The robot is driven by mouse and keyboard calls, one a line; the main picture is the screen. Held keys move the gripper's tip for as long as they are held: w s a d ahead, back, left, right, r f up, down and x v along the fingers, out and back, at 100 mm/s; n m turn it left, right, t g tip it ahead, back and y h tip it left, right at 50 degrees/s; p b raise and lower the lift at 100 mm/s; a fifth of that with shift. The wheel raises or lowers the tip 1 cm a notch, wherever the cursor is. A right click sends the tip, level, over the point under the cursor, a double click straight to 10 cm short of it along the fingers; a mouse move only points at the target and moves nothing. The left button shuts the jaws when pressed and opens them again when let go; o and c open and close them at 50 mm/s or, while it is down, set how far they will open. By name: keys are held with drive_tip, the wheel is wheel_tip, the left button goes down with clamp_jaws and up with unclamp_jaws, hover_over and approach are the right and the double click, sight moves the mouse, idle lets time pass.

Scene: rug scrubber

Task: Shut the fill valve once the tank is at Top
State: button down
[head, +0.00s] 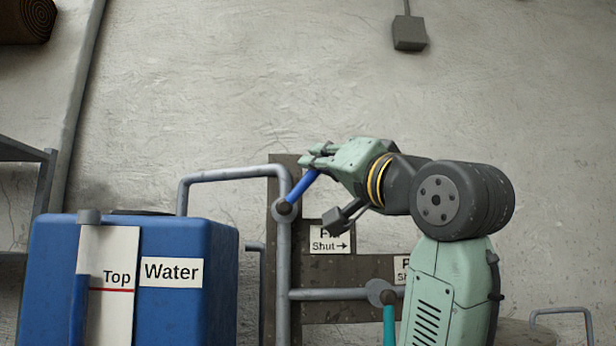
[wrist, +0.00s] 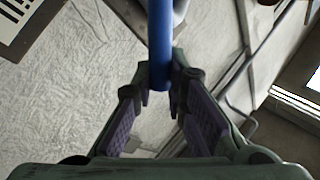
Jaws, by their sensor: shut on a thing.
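The blue fill valve lever (head: 300,190) slants up and to the right from its pivot on the grey pipe. My gripper (head: 314,160) is shut on its upper end. In the wrist view the blue lever (wrist: 160,40) runs down between my fingertips (wrist: 160,88). A sign (head: 330,245) beside the valve reads "Shut" with an arrow to the right; my arm partly hides its upper word. The blue water tank (head: 215,310) stands at left. Its gauge has a red line marked "Top" (head: 112,290). The blue column (head: 78,312) reaches slightly above that line.
A second valve with a teal handle (head: 390,325) hangs down at lower right, its label partly hidden by my arm. Grey pipes (head: 283,270) run up the brown board and over to the tank. The wall above is clear apart from a grey box (head: 409,33).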

drive_tip(key=d+f+m+t+h+b, duration=0.3)
drive_tip(key=f+m+t+h+b, duration=0.2)
drive_tip(key=m+h, duration=0.5)
drive_tip(key=shift+f+m+b, duration=1)
drive_tip(key=shift+m+b, duration=0.05)
drive_tip(key=shift+m, duration=2.35)
drive_tip(key=shift+d, duration=0.15)
drive_tip(key=c, duration=1.7)
unclamp_jaws()
drive_tip(key=shift+o, duration=0.6)
drive_tip(key=v, duration=1.2)
